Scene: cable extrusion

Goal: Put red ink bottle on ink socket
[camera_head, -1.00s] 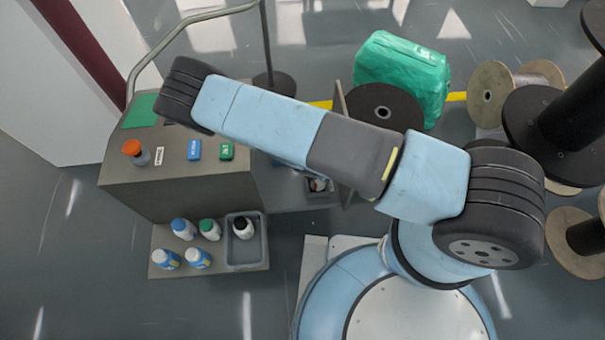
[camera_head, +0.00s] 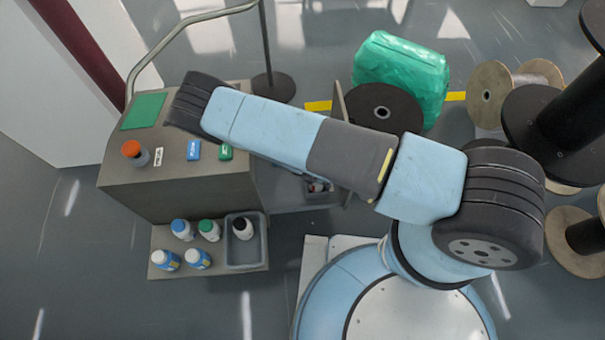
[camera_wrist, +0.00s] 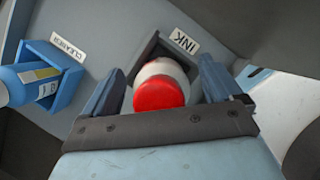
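A white bottle with a red cap (camera_wrist: 160,93) shows in the wrist view, cap toward the camera, its far end at the dark square ink socket (camera_wrist: 150,48) beside the INK label. How deep it sits cannot be seen. My gripper (camera_wrist: 163,63) is around the bottle, one finger on each side. The fingers look spread, with narrow gaps to the bottle. In the head view my arm hides the gripper, the red-capped bottle and the socket.
A blue holder (camera_wrist: 45,88) with a blue-and-white bottle (camera_wrist: 18,84) is beside the CLEANER label. The grey console (camera_head: 170,190) carries an orange-topped button (camera_head: 133,150). Several bottles stand on its low shelf, with a black-capped one (camera_head: 243,228) in a grey tray (camera_head: 262,252).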

